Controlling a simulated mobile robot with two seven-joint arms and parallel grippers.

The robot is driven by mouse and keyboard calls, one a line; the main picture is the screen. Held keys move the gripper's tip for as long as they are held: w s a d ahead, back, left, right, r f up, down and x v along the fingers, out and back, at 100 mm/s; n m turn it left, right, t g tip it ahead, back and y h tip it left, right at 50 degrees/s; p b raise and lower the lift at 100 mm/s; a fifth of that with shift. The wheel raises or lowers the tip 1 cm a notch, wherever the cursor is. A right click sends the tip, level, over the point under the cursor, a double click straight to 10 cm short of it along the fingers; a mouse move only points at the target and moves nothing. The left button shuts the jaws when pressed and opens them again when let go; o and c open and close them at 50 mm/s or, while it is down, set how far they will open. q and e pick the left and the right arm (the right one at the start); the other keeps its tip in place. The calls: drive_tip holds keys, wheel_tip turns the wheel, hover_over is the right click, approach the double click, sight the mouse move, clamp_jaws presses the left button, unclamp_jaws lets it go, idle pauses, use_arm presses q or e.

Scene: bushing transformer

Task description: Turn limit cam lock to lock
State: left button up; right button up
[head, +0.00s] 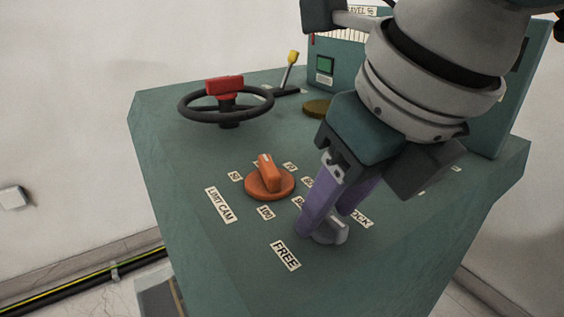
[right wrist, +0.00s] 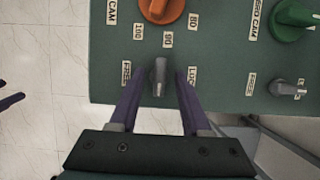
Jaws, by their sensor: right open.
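The limit cam lock is a small grey lever knob (head: 331,232) on the sloping teal panel, between the FREE label (head: 286,255) and the partly hidden LOCK label (head: 361,218). In the right wrist view the knob (right wrist: 159,76) stands along the picture's vertical, between both labels. My right gripper (head: 325,222) reaches down over it with its purple fingers open. In the wrist view the right gripper's fingers (right wrist: 157,95) lie on either side of the knob, with visible gaps. Purple tips at the left edge look like my left gripper (right wrist: 10,97); its jaw state is unclear.
The orange limit cam dial (head: 269,180) sits just beyond the lock. A black handwheel (head: 228,106) and a yellow-tipped lever (head: 291,66) stand farther back. In the wrist view, a green dial (right wrist: 292,18) and another grey lock (right wrist: 286,88) are to the right.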

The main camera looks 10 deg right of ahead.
drive_tip(key=shift+c, duration=0.4)
clamp_jaws()
